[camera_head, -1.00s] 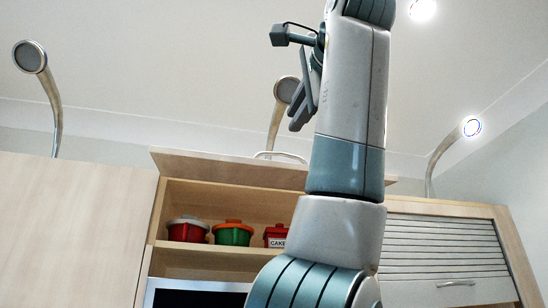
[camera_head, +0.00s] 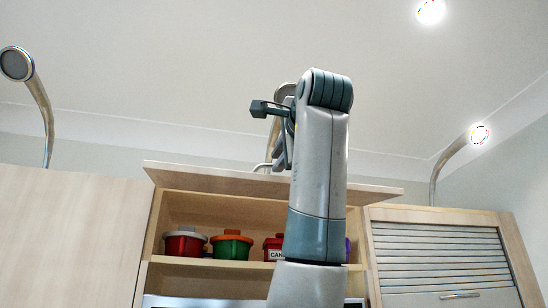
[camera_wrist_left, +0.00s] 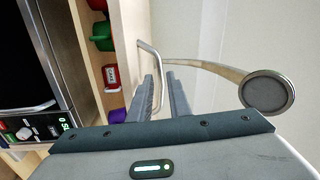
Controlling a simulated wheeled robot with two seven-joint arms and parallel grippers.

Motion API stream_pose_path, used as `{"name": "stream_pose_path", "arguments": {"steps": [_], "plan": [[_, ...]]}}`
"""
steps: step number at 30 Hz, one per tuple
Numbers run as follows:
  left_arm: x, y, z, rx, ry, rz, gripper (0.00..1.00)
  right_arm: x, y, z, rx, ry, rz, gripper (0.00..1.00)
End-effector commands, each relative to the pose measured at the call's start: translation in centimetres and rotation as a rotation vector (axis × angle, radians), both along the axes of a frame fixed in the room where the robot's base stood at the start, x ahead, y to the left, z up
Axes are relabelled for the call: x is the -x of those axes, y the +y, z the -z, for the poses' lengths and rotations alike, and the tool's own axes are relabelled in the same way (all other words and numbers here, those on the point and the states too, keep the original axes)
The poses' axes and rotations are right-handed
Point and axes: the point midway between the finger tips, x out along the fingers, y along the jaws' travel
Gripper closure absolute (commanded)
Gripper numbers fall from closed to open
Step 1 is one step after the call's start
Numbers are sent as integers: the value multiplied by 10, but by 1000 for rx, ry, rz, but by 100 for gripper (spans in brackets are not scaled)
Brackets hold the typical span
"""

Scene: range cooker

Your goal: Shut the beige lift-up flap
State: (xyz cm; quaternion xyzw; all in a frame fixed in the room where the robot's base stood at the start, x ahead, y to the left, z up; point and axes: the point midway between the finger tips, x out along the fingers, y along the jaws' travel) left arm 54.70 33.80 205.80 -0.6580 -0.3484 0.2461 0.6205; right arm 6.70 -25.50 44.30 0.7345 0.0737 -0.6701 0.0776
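The beige flap (camera_head: 225,180) is raised and sticks out above an open cupboard compartment in the head view. My left gripper (camera_head: 281,152) is at the flap's upper side near the handle, partly hidden by my arm. In the left wrist view its two fingers (camera_wrist_left: 163,88) are apart, with the handle close to them and partly between them. I cannot tell whether they touch it. My right gripper is in neither view.
Red, green and other lidded pots (camera_head: 232,245) stand on the shelf under the flap. A slatted shutter (camera_head: 440,258) is on the right, a plain beige door (camera_head: 65,235) on the left. Curved metal lamps (camera_head: 40,95) rise above the cupboards.

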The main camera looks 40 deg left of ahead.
Motion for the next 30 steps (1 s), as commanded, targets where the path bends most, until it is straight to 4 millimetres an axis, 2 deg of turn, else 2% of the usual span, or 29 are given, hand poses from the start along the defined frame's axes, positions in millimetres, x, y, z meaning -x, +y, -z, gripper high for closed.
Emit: {"name": "stream_pose_path", "arguments": {"steps": [1, 9, 23, 25, 30], "plan": [[-7, 7, -5, 1, 2, -1, 83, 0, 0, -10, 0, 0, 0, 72], [-28, 33, -7, 0, 1, -1, 83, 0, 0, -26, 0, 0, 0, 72], [-32, 39, -6, 0, 0, 0, 83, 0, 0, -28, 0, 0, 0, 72], [-32, 39, -6, 0, 0, 0, 100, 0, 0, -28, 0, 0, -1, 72], [-32, 39, -6, 0, 0, 0, 100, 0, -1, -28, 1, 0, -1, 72]]}}
